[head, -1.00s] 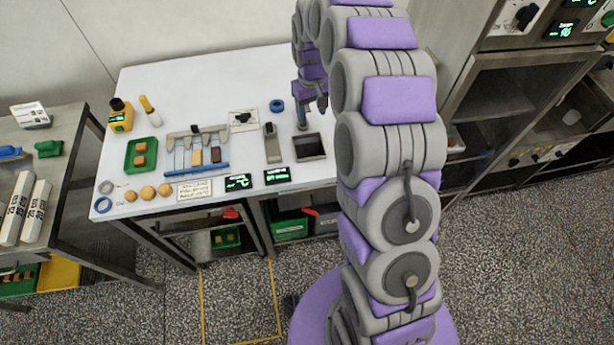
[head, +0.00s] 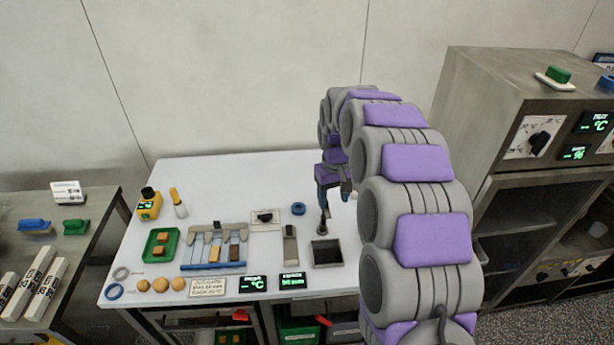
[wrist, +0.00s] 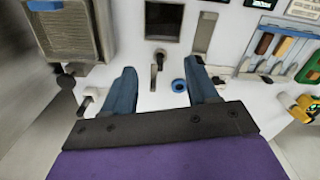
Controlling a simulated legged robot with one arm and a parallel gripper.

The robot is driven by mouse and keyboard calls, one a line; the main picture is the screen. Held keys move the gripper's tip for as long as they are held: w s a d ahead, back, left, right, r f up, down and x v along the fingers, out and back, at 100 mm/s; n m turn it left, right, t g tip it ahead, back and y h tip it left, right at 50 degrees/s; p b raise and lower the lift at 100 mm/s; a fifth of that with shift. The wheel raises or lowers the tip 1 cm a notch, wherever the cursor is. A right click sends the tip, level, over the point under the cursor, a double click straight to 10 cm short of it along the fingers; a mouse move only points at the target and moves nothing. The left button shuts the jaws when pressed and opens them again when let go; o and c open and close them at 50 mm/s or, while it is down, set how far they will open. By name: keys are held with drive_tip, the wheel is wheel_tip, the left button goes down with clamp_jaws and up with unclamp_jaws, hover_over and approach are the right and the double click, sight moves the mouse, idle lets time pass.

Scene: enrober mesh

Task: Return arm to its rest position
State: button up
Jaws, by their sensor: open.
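My gripper (head: 335,195) hangs over the white table, at the end of my grey and purple arm, which arches up and forward. In the wrist view its two blue fingers (wrist: 161,80) stand wide apart with nothing held between them. A small upright lever or handle (wrist: 157,63) shows beyond the fingertips, apart from them as far as I can tell. A blue ring (wrist: 178,86) lies on the table near the right finger; it also shows in the head view (head: 298,209). My arm hides part of the table's right side.
The white table (head: 240,175) holds a square dark bin (head: 326,253), a slotted rack (head: 214,248), a green tray (head: 161,244) and a yellow device (head: 149,204). A steel cabinet (head: 465,110) stands at right, a side bench (head: 100,210) at left. The table's back strip is clear.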

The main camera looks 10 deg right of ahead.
drive_tip(key=s+r, duration=0.3)
drive_tip(key=s, duration=0.6)
drive_tip(key=s+r, duration=0.3)
drive_tip(key=s, duration=0.6)
drive_tip(key=s+d+f+m+g+b, duration=0.1)
drive_tip(key=s+f+m, duration=0.1)
drive_tip(key=s, duration=2.2)
drive_tip(key=shift+m+g+b, duration=0.3)
drive_tip(key=shift+m+g, duration=0.1)
drive_tip(key=shift+m, duration=0.1)
